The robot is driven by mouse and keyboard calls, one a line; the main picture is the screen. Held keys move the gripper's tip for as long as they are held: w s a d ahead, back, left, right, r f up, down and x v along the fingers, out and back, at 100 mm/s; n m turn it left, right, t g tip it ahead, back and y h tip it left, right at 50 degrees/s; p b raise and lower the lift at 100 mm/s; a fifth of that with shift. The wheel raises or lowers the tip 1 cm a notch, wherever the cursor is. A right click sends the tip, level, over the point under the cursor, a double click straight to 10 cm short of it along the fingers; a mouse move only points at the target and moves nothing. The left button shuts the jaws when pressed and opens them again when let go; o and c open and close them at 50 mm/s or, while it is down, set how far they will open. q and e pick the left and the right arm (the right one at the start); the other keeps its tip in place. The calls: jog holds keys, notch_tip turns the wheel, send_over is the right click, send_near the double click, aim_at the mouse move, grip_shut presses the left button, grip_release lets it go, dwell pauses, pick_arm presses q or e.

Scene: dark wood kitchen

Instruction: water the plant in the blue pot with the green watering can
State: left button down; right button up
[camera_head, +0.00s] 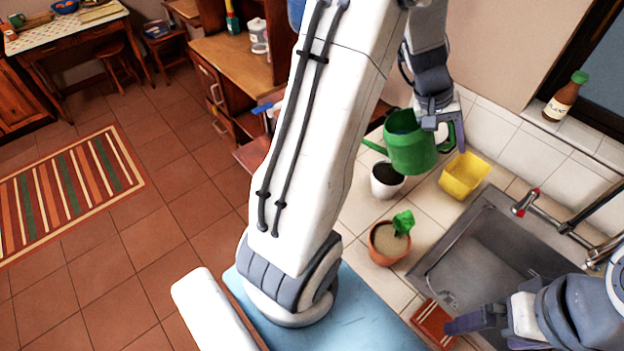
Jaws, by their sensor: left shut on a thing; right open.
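The green watering can (408,146) is held up above the counter beside the sink, its spout pointing left. My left gripper (441,127) is shut on it at its right side. The can is above and slightly behind a white pot (387,184) with dark soil. A terracotta pot (386,246) with a small green plant stands nearer, left of the sink. I see no pot that is clearly blue; my own arm covers much of the middle of the view. My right gripper (468,322) is open and empty over the near end of the sink.
A yellow container (464,176) stands right of the can, by the tiled wall. The steel sink (487,250) has a red-marked tap (526,202). A red-brown dish (433,322) lies at the sink's near left corner. A bottle (563,98) stands on the window sill.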

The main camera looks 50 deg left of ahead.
jog(key=shift+a+f+b, duration=0.2)
jog(key=shift+f+b, duration=0.35)
jog(key=shift+f, duration=0.1)
jog(key=shift+s+a+f+b, duration=0.1)
jog(key=shift+f+b, duration=0.2)
dwell(0.6)
